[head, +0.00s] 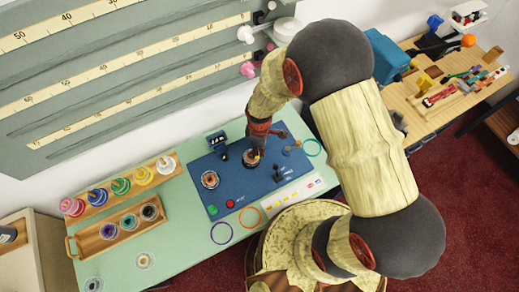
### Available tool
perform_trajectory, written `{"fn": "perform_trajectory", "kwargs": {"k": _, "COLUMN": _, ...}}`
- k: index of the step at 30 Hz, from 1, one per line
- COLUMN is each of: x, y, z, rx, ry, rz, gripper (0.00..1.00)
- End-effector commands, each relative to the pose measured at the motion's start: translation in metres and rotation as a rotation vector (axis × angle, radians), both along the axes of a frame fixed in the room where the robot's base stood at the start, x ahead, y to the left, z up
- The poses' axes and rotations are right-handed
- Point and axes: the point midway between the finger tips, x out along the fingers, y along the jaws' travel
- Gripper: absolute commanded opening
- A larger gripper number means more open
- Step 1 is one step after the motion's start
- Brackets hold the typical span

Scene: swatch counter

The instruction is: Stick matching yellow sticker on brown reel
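The finger opening cannot be made out. A white strip with small coloured patches (293,195) lies at the mat's front right.
A wooden rack (84,213) holds several coloured reels at left; a wooden tray (75,246) with dark-centred reels lies before it.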

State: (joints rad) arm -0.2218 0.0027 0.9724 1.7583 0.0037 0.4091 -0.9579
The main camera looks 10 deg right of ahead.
Motion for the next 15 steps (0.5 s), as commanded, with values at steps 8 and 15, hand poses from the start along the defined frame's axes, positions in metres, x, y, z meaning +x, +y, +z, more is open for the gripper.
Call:
{"fn": "perform_trajectory", "kwargs": {"k": 8, "x": 0.0, "y": 0.0, "z": -0.0029, "rx": 0.0, "ry": 0.0, "rz": 0.0, "gripper": 0.0}}
{"fn": "perform_trajectory", "kwargs": {"k": 15, "x": 0.0001, "y": 0.0, "z": -0.005, "rx": 0.0, "ry": 0.0, "rz": 0.0, "gripper": 0.0}}
